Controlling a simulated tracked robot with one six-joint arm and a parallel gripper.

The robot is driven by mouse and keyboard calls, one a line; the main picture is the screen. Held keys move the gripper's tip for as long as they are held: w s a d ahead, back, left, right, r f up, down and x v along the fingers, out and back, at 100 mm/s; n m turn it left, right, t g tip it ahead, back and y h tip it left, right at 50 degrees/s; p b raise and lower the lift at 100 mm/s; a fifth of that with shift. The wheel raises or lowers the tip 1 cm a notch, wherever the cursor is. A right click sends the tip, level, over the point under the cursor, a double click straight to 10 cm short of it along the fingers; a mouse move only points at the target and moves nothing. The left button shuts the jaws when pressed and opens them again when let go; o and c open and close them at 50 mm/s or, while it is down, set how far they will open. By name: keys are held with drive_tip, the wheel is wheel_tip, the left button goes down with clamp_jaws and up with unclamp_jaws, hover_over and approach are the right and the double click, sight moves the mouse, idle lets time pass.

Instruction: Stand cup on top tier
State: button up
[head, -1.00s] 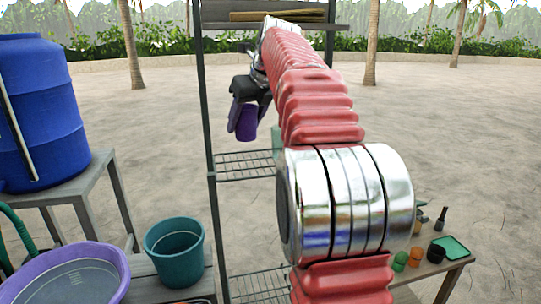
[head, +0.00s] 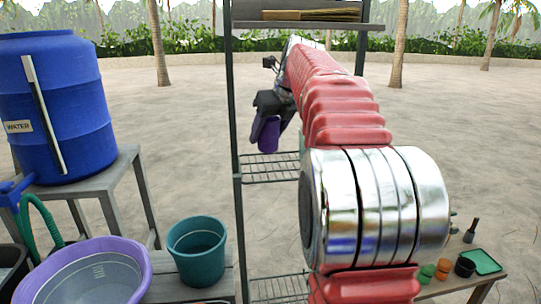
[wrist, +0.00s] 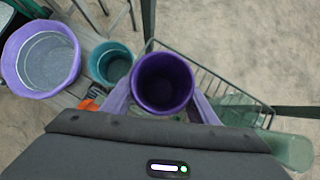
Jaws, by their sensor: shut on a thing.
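A dark purple cup (wrist: 162,82) is held between the lavender fingers of my gripper (wrist: 160,100) in the wrist view. Its open mouth faces the wrist camera. In the head view the cup (head: 267,134) hangs below my gripper's dark body, left of my red arm. The rack has dark posts. Its top tier (head: 300,27) is a flat board, well above the cup in the head view. A middle wire tier (head: 268,168) shows below the cup. My arm hides much of the rack's right side.
Pale green translucent things (wrist: 290,150) are at the wire tier in the wrist view. Brown sticks (head: 300,15) lie at the top tier. A teal bucket (head: 197,250), purple basin (head: 90,272) and blue water barrel (head: 60,110) stand left. A low table (head: 455,285) stands right.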

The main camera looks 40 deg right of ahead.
sight(268, 152)
drive_tip(key=shift+f, duration=1.05)
drive_tip(key=shift+f, duration=2.1)
drive_tip(key=o, duration=1)
drive_tip(key=shift+o, duration=0.2)
drive_tip(key=v, duration=1.2)
